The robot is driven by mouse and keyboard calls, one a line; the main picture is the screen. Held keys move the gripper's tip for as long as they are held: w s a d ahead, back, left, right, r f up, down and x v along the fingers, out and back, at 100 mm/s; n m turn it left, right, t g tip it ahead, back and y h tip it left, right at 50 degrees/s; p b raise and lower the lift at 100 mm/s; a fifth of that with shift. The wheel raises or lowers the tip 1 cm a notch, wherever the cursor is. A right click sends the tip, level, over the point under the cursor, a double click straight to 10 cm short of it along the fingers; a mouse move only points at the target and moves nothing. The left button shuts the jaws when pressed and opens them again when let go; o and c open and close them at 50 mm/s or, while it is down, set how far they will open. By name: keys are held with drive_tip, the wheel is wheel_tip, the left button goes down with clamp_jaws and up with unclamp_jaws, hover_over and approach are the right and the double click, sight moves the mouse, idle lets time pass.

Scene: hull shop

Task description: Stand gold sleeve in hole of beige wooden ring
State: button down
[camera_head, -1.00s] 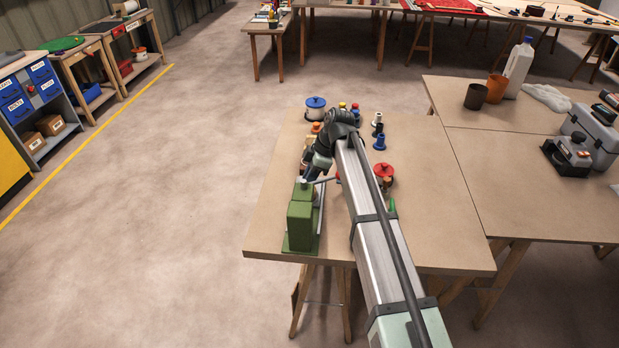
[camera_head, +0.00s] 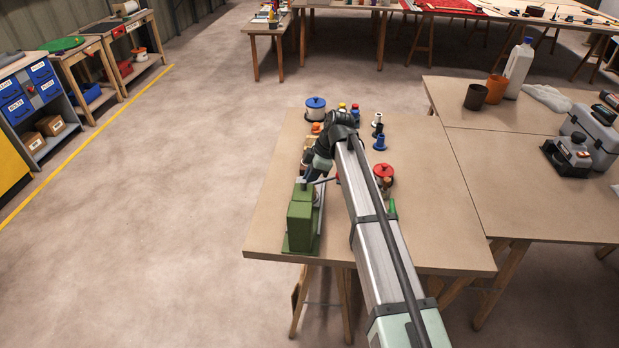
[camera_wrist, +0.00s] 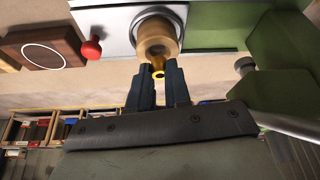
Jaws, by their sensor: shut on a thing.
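The beige wooden ring (camera_wrist: 157,34) sits on a pale grey plate at the top middle of the wrist view, its dark hole showing. My gripper (camera_wrist: 158,84) is just below it in that view, its dark fingers shut on the small gold sleeve (camera_wrist: 158,73). The sleeve overlaps the near rim of the ring in the picture; I cannot tell whether it touches the ring or enters the hole. In the head view my gripper (camera_head: 309,176) is beside the green machine, and sleeve and ring cannot be made out there.
The green machine (camera_head: 301,218) with its lever stands close by my gripper at the table's left edge. A red knob (camera_wrist: 92,48) and a brown block with a white circle (camera_wrist: 44,48) lie left in the wrist view. A blue-lidded pot (camera_head: 315,105) stands at the far edge.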

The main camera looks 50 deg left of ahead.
drive_tip(key=shift+f, duration=0.55)
drive_tip(key=c, duration=1.4)
unclamp_jaws()
drive_tip(key=shift+o, duration=0.2)
drive_tip(key=shift+r, duration=0.1)
drive_tip(key=v, duration=1.1)
drive_tip(key=shift+w, duration=0.1)
